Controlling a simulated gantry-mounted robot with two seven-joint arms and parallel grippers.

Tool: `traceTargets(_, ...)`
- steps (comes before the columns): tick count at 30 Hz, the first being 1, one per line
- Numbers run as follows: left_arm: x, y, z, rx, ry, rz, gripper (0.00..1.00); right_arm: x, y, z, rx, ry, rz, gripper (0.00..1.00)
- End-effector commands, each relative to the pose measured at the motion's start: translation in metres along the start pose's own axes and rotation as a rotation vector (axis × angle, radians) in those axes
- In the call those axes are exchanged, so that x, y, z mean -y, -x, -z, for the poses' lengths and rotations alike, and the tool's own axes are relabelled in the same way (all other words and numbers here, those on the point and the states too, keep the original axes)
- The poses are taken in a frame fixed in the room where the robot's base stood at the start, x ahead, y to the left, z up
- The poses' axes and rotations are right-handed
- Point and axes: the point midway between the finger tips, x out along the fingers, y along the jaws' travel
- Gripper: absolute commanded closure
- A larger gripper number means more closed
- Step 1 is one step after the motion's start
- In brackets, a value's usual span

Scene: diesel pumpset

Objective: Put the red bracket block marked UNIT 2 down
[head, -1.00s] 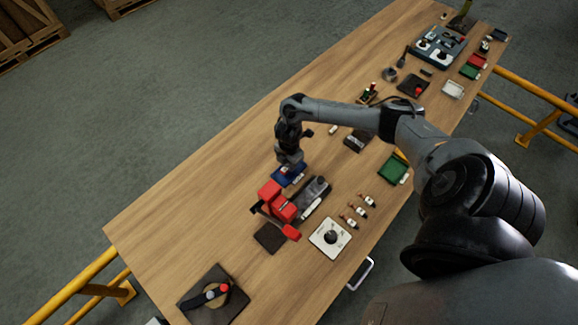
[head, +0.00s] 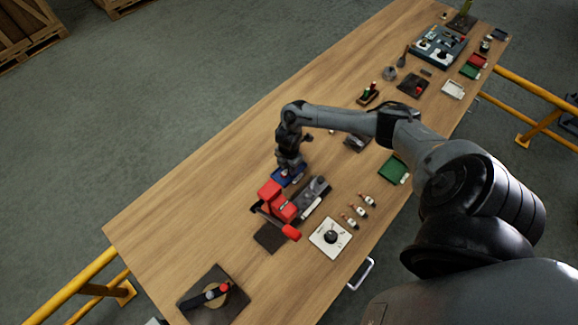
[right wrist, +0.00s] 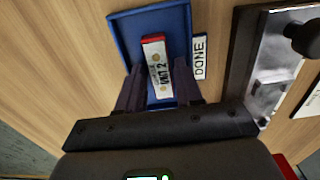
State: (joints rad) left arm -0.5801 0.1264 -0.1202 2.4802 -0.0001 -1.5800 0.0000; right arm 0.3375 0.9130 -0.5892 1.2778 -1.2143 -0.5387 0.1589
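The red bracket block (right wrist: 157,68) marked UNIT 2 shows its white label and red far end in the right wrist view. It is over or in the blue tray (right wrist: 118,32); I cannot tell whether it touches the tray floor. My right gripper (right wrist: 160,68) has one finger along each side of the block and looks shut on it, with the block slightly slanted. In the head view my right gripper (head: 289,174) is low at the blue tray (head: 297,178), hiding most of the block. My left gripper is not in view.
A DONE label (right wrist: 200,56) lies right of the tray. A dark fixture with a metal part (right wrist: 270,75) stands beyond it. In the head view, a large red part (head: 279,204) is close in front of the tray. Bare wood lies left of the tray.

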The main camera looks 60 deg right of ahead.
Motion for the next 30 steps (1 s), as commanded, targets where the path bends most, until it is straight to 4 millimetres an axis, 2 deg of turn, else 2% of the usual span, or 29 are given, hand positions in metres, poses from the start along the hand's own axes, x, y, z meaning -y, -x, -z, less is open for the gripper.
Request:
traceTargets(5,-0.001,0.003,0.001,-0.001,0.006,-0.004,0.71,0.0,0.009,0.0,0.0,0.001,-0.001,0.65)
traceTargets(8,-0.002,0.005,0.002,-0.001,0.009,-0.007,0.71,-0.001,0.022,0.0,-0.001,0.001,-0.003,0.65)
traceTargets(22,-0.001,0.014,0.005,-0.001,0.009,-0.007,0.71,-0.001,0.104,-0.001,0.0,0.001,-0.003,0.65)
traceTargets(30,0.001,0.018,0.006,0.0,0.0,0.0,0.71,0.0,0.122,0.0,0.0,0.0,-0.001,0.65)
